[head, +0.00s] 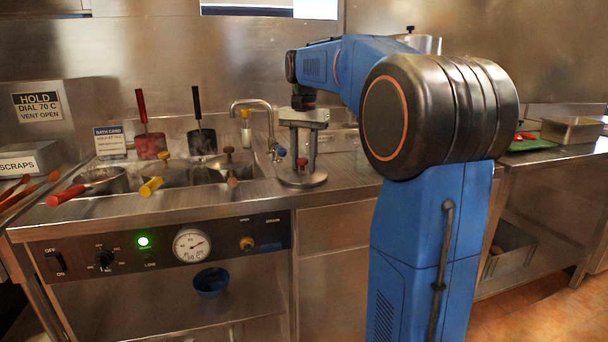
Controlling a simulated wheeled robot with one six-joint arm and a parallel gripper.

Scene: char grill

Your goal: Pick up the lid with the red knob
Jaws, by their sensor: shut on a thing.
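The lid with the red knob (302,180) is a round, flat metal disc at the right end of the bain-marie counter. Its red knob (302,163) stands up from the middle. My gripper (303,160) points straight down over the lid, with one finger on each side of the knob, and is shut on it. The lid looks level. I cannot tell whether it rests on the counter or hangs just above it.
A tap (250,103) stands close behind. A red-handled pan (100,180) and a scraps bin (30,160) are farther left. A green board (530,145) lies right.

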